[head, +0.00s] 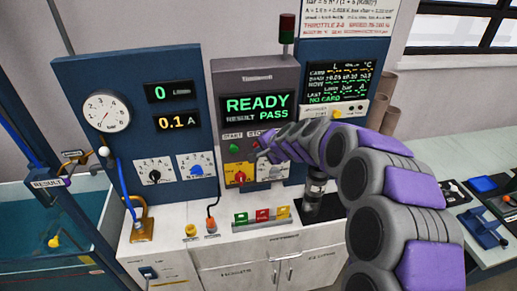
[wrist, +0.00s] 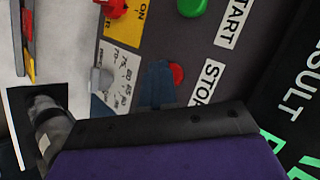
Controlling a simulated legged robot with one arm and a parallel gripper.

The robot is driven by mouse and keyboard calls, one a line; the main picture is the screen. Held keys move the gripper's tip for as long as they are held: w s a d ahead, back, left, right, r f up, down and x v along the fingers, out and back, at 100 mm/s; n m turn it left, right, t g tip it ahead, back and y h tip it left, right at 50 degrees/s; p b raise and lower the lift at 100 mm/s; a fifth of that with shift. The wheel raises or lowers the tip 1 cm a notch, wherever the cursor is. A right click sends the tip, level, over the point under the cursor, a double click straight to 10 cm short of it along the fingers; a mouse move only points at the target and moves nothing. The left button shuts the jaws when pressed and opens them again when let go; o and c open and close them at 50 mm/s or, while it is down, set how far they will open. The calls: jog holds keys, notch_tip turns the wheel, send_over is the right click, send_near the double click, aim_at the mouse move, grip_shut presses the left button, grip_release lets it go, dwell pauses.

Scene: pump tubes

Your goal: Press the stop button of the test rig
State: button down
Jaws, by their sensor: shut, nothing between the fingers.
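The test rig (head: 228,82) is a dark grey panel with a screen reading READY, RESULT PASS. Its red stop button (wrist: 177,73) sits beside the STOP label in the wrist view, partly covered by my gripper. The green start button (wrist: 192,6) is at the top of the wrist view and left of the stop button in the head view (head: 234,147). My gripper (wrist: 158,84) is shut and empty, its dark blue tip right beside the stop button. In the head view my gripper (head: 264,152) is at the panel, hiding much of that button. I cannot tell whether they touch.
A red knob on a yellow plate (head: 239,174) and a grey knob on a white dial (head: 270,171) sit below the buttons. Blue panels with a gauge (head: 106,112) and a text display (head: 338,83) flank the rig.

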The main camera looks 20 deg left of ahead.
jog(key=s+d, duration=0.1)
jog(key=s+d+b, duration=0.1)
jog(key=s, duration=0.1)
jog(key=s+d, duration=0.1)
jog(key=shift+s+b, duration=0.3)
jog(key=shift+s, duration=0.05)
dwell(0.6)
jog(key=s+d+n+g+h, duration=0.2)
jog(key=s+d+g+h, duration=0.1)
jog(key=s+d, duration=1.4)
jog(key=s+d+n+g+h, duration=0.2)
jog(key=s+d+g+h, duration=0.2)
jog(key=s+d, duration=1.3)
jog(key=s+h, duration=0.1)
jog(key=s, duration=0.5)
jog(key=shift+s+d+n+g, duration=0.2)
jog(key=shift+d+n+g, duration=0.1)
jog(key=shift+d+n, duration=0.1)
